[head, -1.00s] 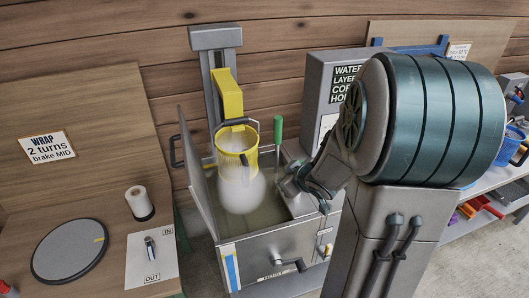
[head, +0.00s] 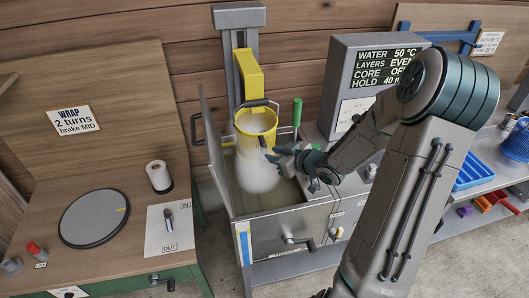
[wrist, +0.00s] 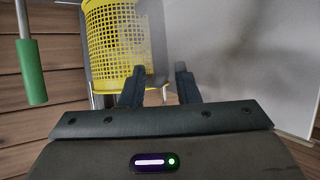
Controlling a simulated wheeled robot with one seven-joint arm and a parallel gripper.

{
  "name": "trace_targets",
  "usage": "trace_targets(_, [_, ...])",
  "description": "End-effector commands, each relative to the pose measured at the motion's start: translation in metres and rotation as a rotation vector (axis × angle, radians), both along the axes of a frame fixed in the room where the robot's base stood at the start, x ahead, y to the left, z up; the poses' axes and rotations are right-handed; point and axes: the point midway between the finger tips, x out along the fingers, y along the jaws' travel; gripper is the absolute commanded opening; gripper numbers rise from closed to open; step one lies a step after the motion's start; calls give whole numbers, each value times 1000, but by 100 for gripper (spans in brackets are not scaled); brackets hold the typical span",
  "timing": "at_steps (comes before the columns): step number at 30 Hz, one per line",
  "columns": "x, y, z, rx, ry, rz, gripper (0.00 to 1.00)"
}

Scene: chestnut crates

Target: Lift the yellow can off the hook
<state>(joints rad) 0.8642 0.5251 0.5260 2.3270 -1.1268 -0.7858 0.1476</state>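The yellow can (head: 257,122) is a perforated basket with a dark handle at its top. It hangs below the yellow hook arm (head: 248,76), over the steaming tank (head: 290,228). White steam hides its lower part. My gripper (head: 276,156) is just right of the can, at about its lower half. In the wrist view the can (wrist: 117,38) is ahead and to the upper left, beyond my two fingers (wrist: 159,78). The fingers are apart with nothing seen held between them. Whether a fingertip touches the can, I cannot tell.
A green-handled rod (head: 297,114) stands at the tank's back right; its handle also shows in the wrist view (wrist: 31,72). A raised lid (head: 213,150) borders the tank's left. A grey control box (head: 370,75) stands at right. The wrapping table (head: 120,262) is at left.

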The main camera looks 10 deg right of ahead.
Motion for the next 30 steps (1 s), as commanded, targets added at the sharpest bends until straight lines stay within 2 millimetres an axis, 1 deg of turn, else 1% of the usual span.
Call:
trace_targets(1, [8, 6, -4, 3, 1, 2, 29])
trace_targets(3, [17, 12, -9, 2, 0, 2, 29])
trace_targets(9, [35, 22, -17, 0, 1, 0, 29])
trace_targets(14, [41, 25, -20, -1, 1, -1, 29])
trace_targets(21, [41, 25, -20, -1, 0, -2, 29])
trace_targets(22, [41, 25, -20, -1, 0, -2, 23])
trace_targets(23, [41, 25, -20, -1, 0, -2, 15])
trace_targets(24, [41, 25, -20, -1, 0, -2, 4])
trace_targets(25, [41, 25, -20, -1, 0, -2, 0])
trace_targets(28, [41, 25, -20, -1, 0, -2, 0])
trace_targets(29, [42, 25, -18, -1, -4, -1, 10])
trace_targets(30, [42, 25, -18, -1, -4, -1, 0])
